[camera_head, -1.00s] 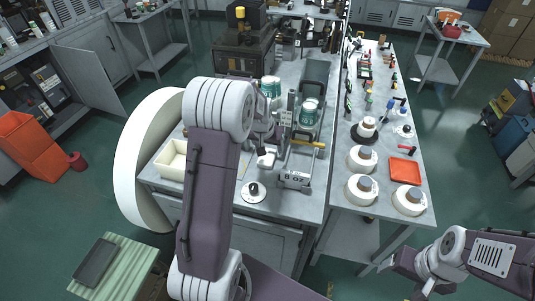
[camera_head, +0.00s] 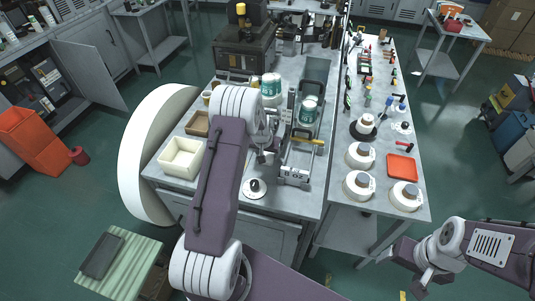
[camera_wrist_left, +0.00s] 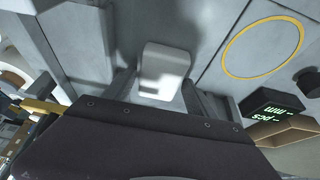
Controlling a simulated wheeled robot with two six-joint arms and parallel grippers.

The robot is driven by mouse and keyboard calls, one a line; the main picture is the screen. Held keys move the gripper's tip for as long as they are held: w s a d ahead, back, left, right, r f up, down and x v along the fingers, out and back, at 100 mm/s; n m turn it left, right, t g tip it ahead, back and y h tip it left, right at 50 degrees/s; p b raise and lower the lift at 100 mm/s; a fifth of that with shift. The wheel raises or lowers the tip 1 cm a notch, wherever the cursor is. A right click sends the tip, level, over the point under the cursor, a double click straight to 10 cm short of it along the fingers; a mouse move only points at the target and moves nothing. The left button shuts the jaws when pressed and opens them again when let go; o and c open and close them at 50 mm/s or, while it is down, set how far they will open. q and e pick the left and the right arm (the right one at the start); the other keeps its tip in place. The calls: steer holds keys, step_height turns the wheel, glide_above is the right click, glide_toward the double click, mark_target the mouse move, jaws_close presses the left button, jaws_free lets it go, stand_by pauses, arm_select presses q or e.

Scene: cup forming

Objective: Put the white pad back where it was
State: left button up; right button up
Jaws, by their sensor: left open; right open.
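The white pad (camera_wrist_left: 165,72) is a small rounded block in the left wrist view. It appears between the two fingers of my left gripper (camera_wrist_left: 156,92), near the grey surface. The fingers are open and stand apart on either side of it; I cannot tell whether they touch it. In the head view my left gripper (camera_head: 266,157) is low over the bench beside the grey fixture, and it largely hides the pad. My right gripper (camera_head: 420,283) is open and empty at the lower right, away from the benches.
A yellow ring outline (camera_wrist_left: 263,47) marks the grey surface. A black display (camera_wrist_left: 272,105) stands near it. A cream bin (camera_head: 182,158) and a brown tray (camera_head: 197,123) are left of my arm. The fixture with a yellow handle (camera_head: 307,141) and cups (camera_head: 308,110) is close right.

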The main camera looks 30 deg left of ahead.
arm_select(q)
steer(key=shift+s, duration=0.1)
steer(key=shift+f+b, duration=0.25)
steer(key=shift+b, duration=0.05)
stand_by(0.4)
steer(key=c, duration=1.1)
